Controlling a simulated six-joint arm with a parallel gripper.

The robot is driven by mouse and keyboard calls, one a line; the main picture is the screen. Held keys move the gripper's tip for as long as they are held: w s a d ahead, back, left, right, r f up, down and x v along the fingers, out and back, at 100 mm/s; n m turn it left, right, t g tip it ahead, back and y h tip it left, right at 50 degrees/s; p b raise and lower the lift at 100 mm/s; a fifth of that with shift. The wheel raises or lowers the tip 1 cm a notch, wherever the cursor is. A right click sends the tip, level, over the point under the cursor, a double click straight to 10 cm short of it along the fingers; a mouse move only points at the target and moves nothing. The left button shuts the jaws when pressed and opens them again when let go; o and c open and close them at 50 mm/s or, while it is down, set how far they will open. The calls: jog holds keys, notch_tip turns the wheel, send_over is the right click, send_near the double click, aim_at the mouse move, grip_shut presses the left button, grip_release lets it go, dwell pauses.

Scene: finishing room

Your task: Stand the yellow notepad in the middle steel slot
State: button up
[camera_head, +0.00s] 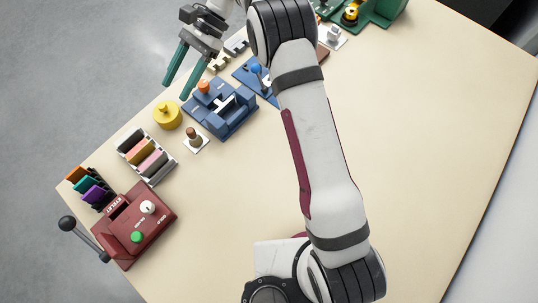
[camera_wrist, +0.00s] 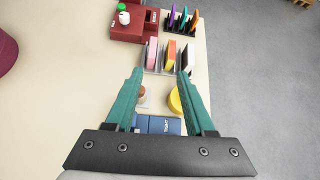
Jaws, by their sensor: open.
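A light steel rack (camera_head: 171,172) with upright slots stands near the table's left edge; it also shows between my fingertips in the wrist view (camera_wrist: 164,73). A yellow-orange pad (camera_wrist: 170,54) stands upright in its middle part, showing as a tan-orange pad in the head view (camera_head: 141,149). A pink pad (camera_wrist: 152,53) stands beside it. A dark-and-pale piece is on the other side. I cannot tell how deep the yellow pad sits. My gripper (camera_head: 179,91), with teal fingers, is open and empty, up and away from the rack. It also shows in the wrist view (camera_wrist: 160,73).
A maroon eyelet press (camera_head: 135,230) with a lever and a black rack (camera_head: 99,200) of coloured pieces stand past the steel rack. A yellow round thing (camera_head: 167,115), a brown-knobbed stamp (camera_head: 194,138) and a blue device (camera_head: 225,112) stand on the near side. The table's right is clear.

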jog(key=s+d+r+t+h, duration=0.2)
jog(key=s+d+r+t, duration=0.1)
jog(key=s+d+r, duration=0.6)
jog(key=s+d+f+n+t+h, duration=0.1)
jog(key=s+d+f+t+h, duration=0.1)
jog(key=s+d, duration=0.4)
jog(key=s+d+f+n+t+h, duration=0.1)
jog(key=s+d+f+h, duration=0.1)
jog(key=s+d, duration=0.5)
jog(key=s, duration=0.4)
jog(key=shift+s+d+n+t, duration=0.2)
jog(key=shift+n+t, duration=0.1)
jog(key=shift+t, duration=0.1)
